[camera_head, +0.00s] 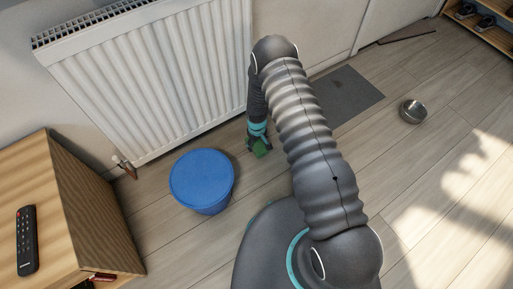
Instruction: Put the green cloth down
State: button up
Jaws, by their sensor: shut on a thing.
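My gripper (257,142) points down beside the blue tub, in front of the radiator. It is shut on the green cloth (262,149), a small patch of which shows below the fingers. The rest of the cloth is hidden by the gripper. I cannot tell whether the cloth touches the floor (175,235).
A round blue tub (202,178) stands just left of my gripper. A white radiator (150,80) is behind it. A wooden cabinet (85,205) with a black remote (27,240) stands at the left. A grey mat (345,96) and a metal bowl (412,111) lie at the right, with clear floor around the bowl.

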aim_at(257, 148)
jog(key=shift+f, duration=1.95)
jog(key=shift+f, duration=0.1)
jog(key=o, duration=1)
